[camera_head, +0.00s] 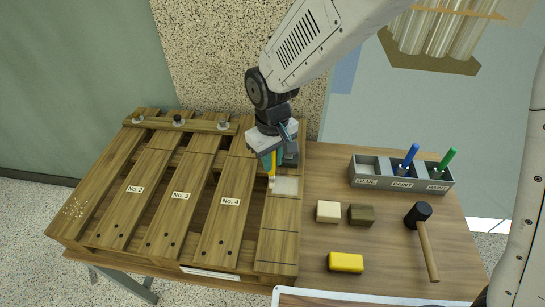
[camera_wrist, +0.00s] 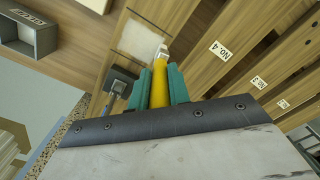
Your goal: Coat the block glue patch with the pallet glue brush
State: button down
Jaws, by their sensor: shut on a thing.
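My gripper (camera_head: 267,160) is shut on the yellow-handled glue brush (camera_head: 272,168), which points bristles down. In the wrist view, the green fingers of my gripper (camera_wrist: 160,86) clamp the yellow handle of the brush (camera_wrist: 159,82), and its pale tip reaches the edge of the patch. The glue patch (camera_head: 287,187) is a whitish square on the right plank of the pallet (camera_head: 278,245). It also shows in the wrist view (camera_wrist: 138,40). The brush tip is at the patch's left edge in the head view; I cannot tell whether it touches.
A grey tray (camera_head: 402,184) at the right has an empty GLUE compartment, a blue brush (camera_head: 410,155) and a green brush (camera_head: 448,158). A cream block (camera_head: 328,211), brown block (camera_head: 361,214), yellow block (camera_head: 346,262) and mallet (camera_head: 425,240) lie on the table. A grey piece (camera_wrist: 117,80) stands beside the patch.

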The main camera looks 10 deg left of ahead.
jog(key=shift+f, duration=0.6)
dwell(0.7)
jog(key=shift+d, duration=3.8)
jog(key=shift+w+a+f, duration=0.1)
jog(key=shift+w+a, duration=0.05)
jog(key=shift+a, duration=1.15)
jog(key=shift+w+a+r, duration=0.1)
jog(key=shift+w+a, duration=0.1)
jog(key=shift+a, duration=1.05)
jog(key=shift+w+a+f, duration=0.1)
jog(key=shift+w+a, duration=0.05)
jog(key=shift+a, duration=1.15)
jog(key=shift+w, duration=0.55)
jog(key=d, duration=0.7)
jog(key=shift+d, duration=0.3)
